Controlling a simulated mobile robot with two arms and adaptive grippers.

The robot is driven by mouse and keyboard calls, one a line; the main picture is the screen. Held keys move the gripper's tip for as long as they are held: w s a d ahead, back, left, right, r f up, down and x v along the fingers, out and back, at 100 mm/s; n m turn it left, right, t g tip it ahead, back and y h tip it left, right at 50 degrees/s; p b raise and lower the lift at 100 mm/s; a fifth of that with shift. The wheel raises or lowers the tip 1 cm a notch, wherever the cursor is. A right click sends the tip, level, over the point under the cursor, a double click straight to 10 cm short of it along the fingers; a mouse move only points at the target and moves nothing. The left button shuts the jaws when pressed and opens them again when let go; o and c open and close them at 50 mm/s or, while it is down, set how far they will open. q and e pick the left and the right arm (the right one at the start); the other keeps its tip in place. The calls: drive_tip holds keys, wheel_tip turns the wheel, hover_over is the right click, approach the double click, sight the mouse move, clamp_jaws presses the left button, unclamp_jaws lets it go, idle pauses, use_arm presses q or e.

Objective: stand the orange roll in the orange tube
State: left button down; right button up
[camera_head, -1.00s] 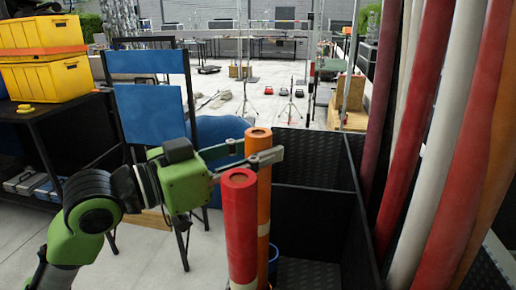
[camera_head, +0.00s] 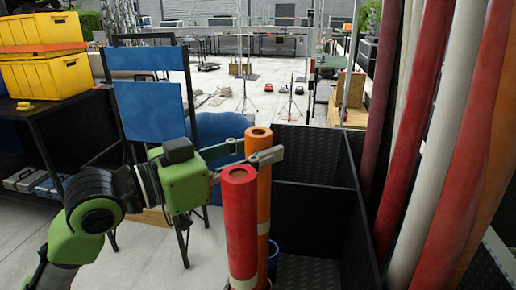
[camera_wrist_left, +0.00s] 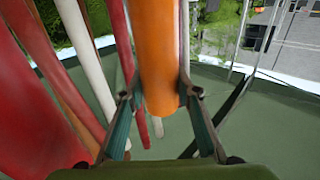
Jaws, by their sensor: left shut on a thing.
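The orange roll (camera_head: 263,180) stands upright, with a pale band lower down. My left gripper (camera_head: 258,157) is shut on it near its top, one finger on each side. In the left wrist view the orange roll (camera_wrist_left: 157,60) runs between the fingers of my left gripper (camera_wrist_left: 160,105), its round end towards the camera. The red roll (camera_head: 240,225) stands in front and hides part of the orange roll. A bit of orange (camera_head: 266,283) shows at the bottom edge; I cannot tell whether it is the orange tube or whether the roll is inside it. My right gripper is not in view.
A black-walled bin (camera_head: 315,215) surrounds the rolls on the right and back. A blue rim (camera_head: 273,250) shows behind the orange roll. Tall red and white rolls (camera_head: 440,150) lean at the right. A blue chair (camera_head: 150,110) and yellow boxes (camera_head: 45,78) stand at the left.

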use_arm(q)
drive_tip(key=c, duration=1.5)
unclamp_jaws()
drive_tip(key=shift+o, duration=0.2)
